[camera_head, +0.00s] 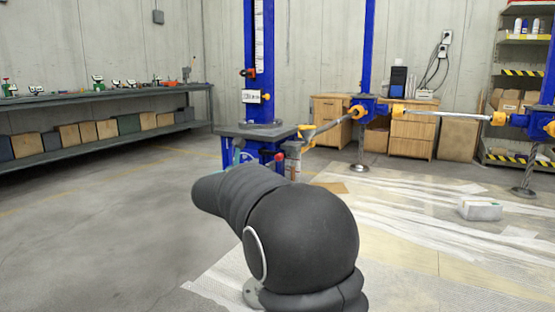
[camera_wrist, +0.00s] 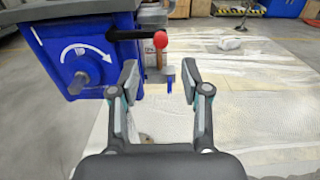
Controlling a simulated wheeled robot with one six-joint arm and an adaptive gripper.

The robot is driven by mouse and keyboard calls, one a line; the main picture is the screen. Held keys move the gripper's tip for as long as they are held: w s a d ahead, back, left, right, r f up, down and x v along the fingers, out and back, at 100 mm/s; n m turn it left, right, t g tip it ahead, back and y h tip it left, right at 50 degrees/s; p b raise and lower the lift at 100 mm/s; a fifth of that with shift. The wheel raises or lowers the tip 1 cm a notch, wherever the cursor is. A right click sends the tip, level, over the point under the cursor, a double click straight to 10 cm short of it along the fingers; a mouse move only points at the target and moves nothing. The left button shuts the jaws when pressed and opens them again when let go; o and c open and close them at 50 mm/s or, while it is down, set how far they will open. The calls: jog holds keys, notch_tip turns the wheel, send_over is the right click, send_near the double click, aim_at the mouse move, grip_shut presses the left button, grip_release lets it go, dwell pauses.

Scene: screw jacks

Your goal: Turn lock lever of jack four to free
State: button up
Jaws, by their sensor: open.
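A blue jack housing (camera_wrist: 82,58) with a white curved arrow and a grey shaft end fills the left of the wrist view. A black lever (camera_wrist: 128,34) ending in a red ball knob (camera_wrist: 160,40) sticks out to the right from it, roughly level. My gripper (camera_wrist: 160,76) is open and empty, its two fingers apart. The knob appears beyond the fingertips, between them in the picture, and no contact shows. In the head view the blue jack column (camera_head: 259,50) stands behind my arm, which hides most of the housing and gripper. I cannot read a jack number.
A grey plate (camera_head: 257,131) tops the near jack. A drive shaft (camera_head: 435,113) links other blue jacks (camera_head: 370,110) at the right. A workbench (camera_head: 100,96) stands along the left wall. A white block (camera_head: 480,210) lies on plastic sheeting. The floor at left is clear.

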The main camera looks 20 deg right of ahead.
aim_at(277, 157)
jog(key=x, duration=1)
grip_shut()
